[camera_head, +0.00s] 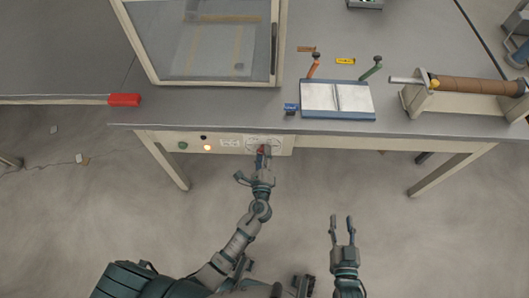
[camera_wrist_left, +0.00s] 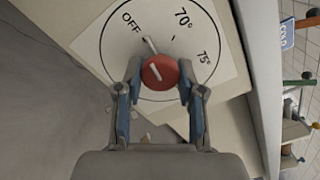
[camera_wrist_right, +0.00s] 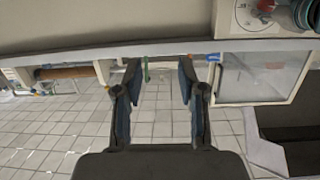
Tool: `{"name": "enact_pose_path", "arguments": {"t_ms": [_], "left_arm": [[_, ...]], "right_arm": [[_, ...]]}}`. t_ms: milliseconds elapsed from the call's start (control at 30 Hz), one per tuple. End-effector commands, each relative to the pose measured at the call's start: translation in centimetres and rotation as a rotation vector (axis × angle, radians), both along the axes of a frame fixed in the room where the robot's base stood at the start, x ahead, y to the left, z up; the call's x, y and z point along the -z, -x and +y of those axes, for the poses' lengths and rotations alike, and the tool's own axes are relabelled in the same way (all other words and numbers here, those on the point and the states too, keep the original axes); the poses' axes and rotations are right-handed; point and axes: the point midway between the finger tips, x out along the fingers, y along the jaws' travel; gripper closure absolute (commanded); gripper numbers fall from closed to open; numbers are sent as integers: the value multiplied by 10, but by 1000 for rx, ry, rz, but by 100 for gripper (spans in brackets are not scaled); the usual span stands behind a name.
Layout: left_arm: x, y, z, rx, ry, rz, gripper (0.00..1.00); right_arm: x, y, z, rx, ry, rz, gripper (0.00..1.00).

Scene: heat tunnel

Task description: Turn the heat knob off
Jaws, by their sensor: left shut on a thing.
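The heat knob (camera_wrist_left: 160,72) is round and red, on a white dial (camera_wrist_left: 205,60) marked OFF, 70° and 75°. A thin pointer above the knob points up-left, close to the OFF lettering. My left gripper (camera_wrist_left: 160,66) is shut on the knob, with a finger on each side. In the head view, my left gripper (camera_head: 264,154) is at the panel (camera_head: 228,143) on the table's front and partly hides the dial. My right gripper (camera_head: 342,218) is open and empty, in front of the table; its parted fingers also show in the right wrist view (camera_wrist_right: 160,75).
An orange light (camera_head: 208,147) and a green button (camera_head: 183,146) are on the panel. On the table (camera_head: 400,55) are a glass-topped box (camera_head: 210,45), a blue-edged plate (camera_head: 338,99) and a brown roller (camera_head: 480,87). The floor around my right gripper is free.

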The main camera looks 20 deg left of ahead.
Motion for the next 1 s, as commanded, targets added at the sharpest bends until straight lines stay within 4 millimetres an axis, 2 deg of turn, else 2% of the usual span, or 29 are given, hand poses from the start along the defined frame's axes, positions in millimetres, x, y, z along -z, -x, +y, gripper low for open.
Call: {"name": "enact_pose_path", "arguments": {"t_ms": [33,300,800,833,900,1000], "left_arm": [[6,1,0,0,23,2,97],[5,1,0,-1,97,-20,97],[4,2,0,-3,112,-23,97],[4,2,0,-3,112,-23,54],[4,2,0,-2,111,-23,37],[3,1,0,-2,111,-26,37]], "right_arm": [[-1,-1,1,-1,-8,-25,60],[-16,-5,4,-1,-36,-120,60],[-19,-6,4,-1,-41,-138,60],[-19,-6,4,-1,-41,-138,60],[-19,-6,4,-1,-41,-138,60],[-19,-6,4,-1,-41,-138,60]]}}
